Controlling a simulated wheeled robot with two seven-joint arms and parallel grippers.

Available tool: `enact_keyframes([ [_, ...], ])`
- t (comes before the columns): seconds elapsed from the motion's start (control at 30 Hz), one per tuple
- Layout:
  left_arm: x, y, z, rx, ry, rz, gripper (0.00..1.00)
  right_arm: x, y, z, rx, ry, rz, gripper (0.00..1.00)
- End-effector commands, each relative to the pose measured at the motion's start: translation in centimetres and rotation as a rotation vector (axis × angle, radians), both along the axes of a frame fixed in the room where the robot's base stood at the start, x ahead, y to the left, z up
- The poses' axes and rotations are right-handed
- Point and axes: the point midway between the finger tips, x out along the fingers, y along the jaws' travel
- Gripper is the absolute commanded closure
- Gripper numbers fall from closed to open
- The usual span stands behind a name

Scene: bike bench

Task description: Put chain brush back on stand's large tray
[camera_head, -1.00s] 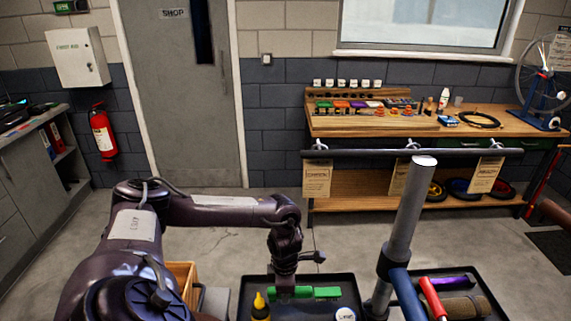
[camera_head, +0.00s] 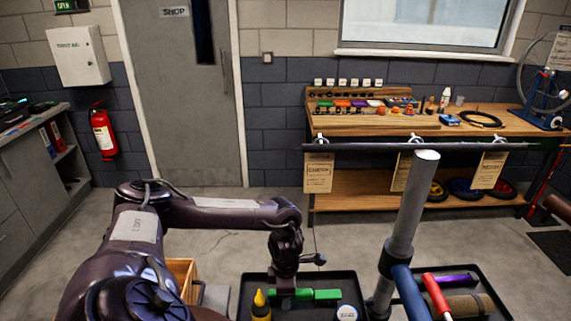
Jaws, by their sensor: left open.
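A green brush, which looks like the chain brush (camera_head: 322,295), lies in the left black tray (camera_head: 347,280) of the stand (camera_head: 408,215). My left gripper (camera_head: 287,294) is low over that tray, right at the brush's left part. Its jaws are open; the fingertips are small and partly hidden, so contact with the brush cannot be told. A yellow bottle (camera_head: 261,306) stands left of the brush, and a round white-lidded tub (camera_head: 346,313) stands in front of it to the right. My right gripper is not in view.
The stand's grey post and blue clamp arm (camera_head: 409,290) rise right of the tray. A right-hand tray (camera_head: 493,295) holds a red-handled tool (camera_head: 436,296), a purple item (camera_head: 456,279) and a brown roll (camera_head: 468,305). A wooden crate (camera_head: 183,270) is behind my left arm.

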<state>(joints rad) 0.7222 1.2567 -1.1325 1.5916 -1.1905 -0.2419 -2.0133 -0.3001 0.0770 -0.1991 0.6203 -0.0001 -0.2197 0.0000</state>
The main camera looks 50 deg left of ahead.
Motion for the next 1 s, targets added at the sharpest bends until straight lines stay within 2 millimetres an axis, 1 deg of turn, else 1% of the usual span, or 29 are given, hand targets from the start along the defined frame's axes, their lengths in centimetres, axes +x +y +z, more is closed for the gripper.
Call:
enact_keyframes([
  [0.17, 0.0, 0.0, 1.6, 0.000, -0.001, 0.000, 0.55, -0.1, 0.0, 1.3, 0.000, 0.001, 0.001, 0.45],
  [0.27, 0.0, 0.0, 3.1, 0.000, -0.001, 0.001, 0.55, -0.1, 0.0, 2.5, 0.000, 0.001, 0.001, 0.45],
  [0.6, 0.0, 0.0, 10.3, 0.000, -0.001, 0.000, 0.55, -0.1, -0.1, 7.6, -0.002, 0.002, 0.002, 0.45],
  [0.7, 0.0, 0.0, 11.6, 0.000, 0.000, 0.000, 0.55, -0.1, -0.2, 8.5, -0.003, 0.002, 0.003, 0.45],
  [0.8, 0.0, 0.0, 12.3, 0.000, 0.000, 0.000, 0.55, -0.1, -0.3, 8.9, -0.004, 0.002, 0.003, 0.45],
  [1.0, 0.0, 0.0, 12.2, 0.000, 0.000, 0.000, 0.55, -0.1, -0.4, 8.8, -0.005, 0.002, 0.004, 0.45],
])
